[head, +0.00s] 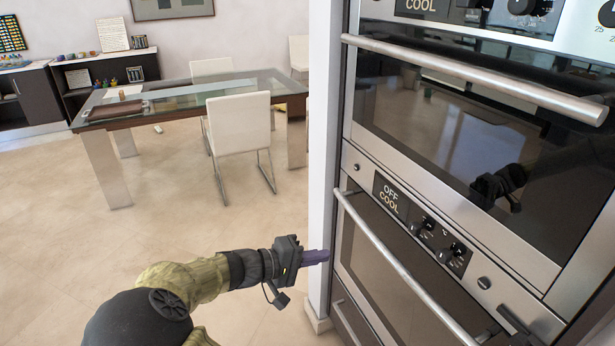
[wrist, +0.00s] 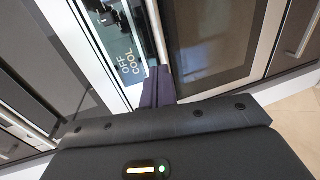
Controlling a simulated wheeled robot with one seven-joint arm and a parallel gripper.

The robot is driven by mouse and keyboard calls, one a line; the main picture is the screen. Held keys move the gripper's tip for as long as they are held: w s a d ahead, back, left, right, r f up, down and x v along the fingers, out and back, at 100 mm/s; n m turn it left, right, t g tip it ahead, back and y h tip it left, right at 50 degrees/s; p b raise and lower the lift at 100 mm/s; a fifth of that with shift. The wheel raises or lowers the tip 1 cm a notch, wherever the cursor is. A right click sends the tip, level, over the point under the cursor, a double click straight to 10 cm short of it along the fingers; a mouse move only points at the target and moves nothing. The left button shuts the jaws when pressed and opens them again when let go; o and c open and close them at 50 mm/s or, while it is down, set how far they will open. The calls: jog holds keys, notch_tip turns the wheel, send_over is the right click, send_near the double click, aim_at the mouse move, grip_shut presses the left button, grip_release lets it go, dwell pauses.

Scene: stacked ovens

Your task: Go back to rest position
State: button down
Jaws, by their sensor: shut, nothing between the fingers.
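My gripper (head: 322,256) is at the end of my arm, in the lower middle of the head view. Its purple fingers are together with nothing between them. They point right, toward the left edge of the lower oven (head: 372,262). In the wrist view the fingers (wrist: 158,88) show in front of the oven's "OFF COOL" display and handle. I cannot tell from the pictures whether they touch the oven.
The upper oven (head: 440,130) has a long steel handle (head: 470,75); both oven doors look shut. A white wall edge (head: 322,130) stands left of the ovens. A glass table (head: 190,97) and a white chair (head: 240,125) stand further back. The floor at left is clear.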

jog(key=s+d+f+m+g+y+p, duration=0.25)
jog(key=s+d+g+y+p, duration=0.3)
jog(key=s+d+y, duration=0.35)
jog(key=s+d+r+m+t+y+p, duration=0.2)
jog(key=s+r+y+p, duration=0.2)
jog(key=r, duration=0.5)
jog(key=s+y, duration=0.1)
jog(key=s, duration=0.1)
jog(key=shift+s, duration=0.3)
